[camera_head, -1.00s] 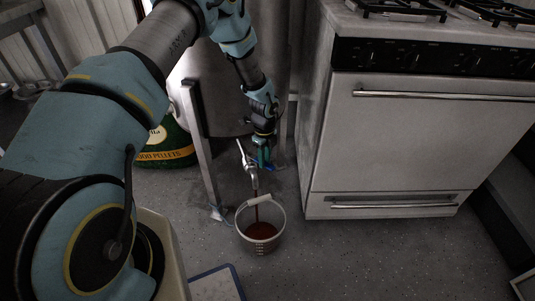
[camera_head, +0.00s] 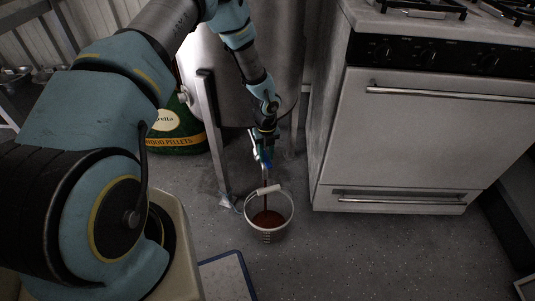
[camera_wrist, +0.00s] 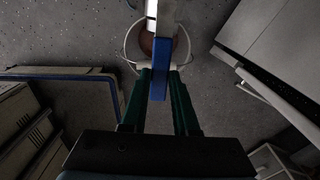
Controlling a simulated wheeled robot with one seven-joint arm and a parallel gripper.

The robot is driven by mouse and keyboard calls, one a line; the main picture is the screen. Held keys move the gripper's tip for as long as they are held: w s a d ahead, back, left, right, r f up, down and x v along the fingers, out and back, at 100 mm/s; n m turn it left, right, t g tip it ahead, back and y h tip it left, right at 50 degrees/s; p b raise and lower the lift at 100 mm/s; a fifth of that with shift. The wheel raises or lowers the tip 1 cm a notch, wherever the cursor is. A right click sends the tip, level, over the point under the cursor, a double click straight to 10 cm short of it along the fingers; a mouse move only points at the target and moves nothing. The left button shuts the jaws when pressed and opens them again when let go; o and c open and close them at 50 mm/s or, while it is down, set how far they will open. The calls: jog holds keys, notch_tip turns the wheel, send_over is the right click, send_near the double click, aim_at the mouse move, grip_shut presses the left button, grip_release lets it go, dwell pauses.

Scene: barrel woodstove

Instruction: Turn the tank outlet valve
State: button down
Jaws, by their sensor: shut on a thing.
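The tank outlet valve (camera_head: 266,178) hangs low under the big steel tank (camera_head: 222,85), above a bucket. Its blue lever handle (camera_wrist: 159,82) shows in the wrist view, with the pale metal valve body beyond it. My gripper (camera_wrist: 159,95) has its green fingers on both sides of the blue handle and is shut on it. In the head view my gripper (camera_head: 262,150) is at the valve and hides much of it. A thin dark red stream appears to run from the spout into the bucket (camera_head: 285,222), which holds dark red liquid.
A white stove (camera_head: 415,140) stands close on the right. A metal tank leg (camera_head: 214,140) and a wood pellet bag (camera_head: 178,135) are left of the valve. A blue-edged board (camera_head: 225,280) lies on the floor in front. Floor right of the bucket is clear.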

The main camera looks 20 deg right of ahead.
aim_at(266, 158)
jog(key=c, duration=0.7)
grip_release()
jog(key=shift+o, duration=0.2)
notch_tip(266, 158, up, 11)
jog(key=shift+f, duration=0.1)
